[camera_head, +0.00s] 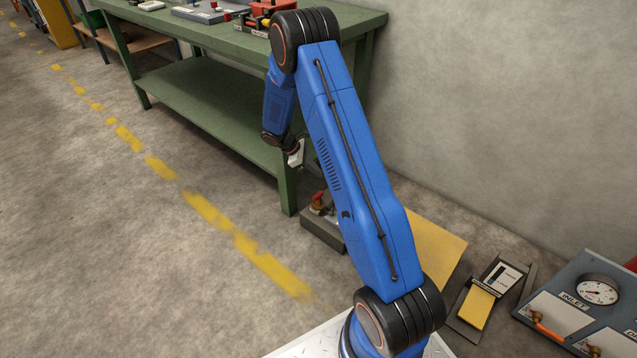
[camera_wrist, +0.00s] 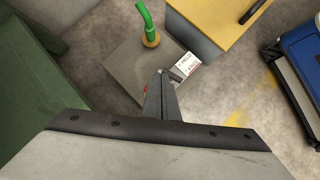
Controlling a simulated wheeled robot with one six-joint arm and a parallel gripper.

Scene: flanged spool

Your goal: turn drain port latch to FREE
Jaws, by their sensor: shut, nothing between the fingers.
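The drain port is a grey block on the floor by the bench leg, partly behind my arm in the head view (camera_head: 318,232); it also shows in the wrist view (camera_wrist: 135,65). A red part (camera_head: 319,198) with brass-coloured metal sits on it. In the wrist view a green curved pipe (camera_wrist: 145,22) rises from a brass fitting. A white label (camera_wrist: 188,66) reads HELD, with a red line below too small to read surely. My gripper (camera_wrist: 162,77) is shut and empty, over the block beside the label. It hides most of the latch; a red bit (camera_wrist: 146,89) shows beside the fingers. Latch position and contact are unclear.
The green workbench (camera_head: 225,120) stands close on the left of the block. A yellow board (camera_head: 430,250) lies to its right. Farther right are a grey-framed box (camera_head: 490,295) and an INLET gauge panel (camera_head: 560,310). Floor left of the bench is open.

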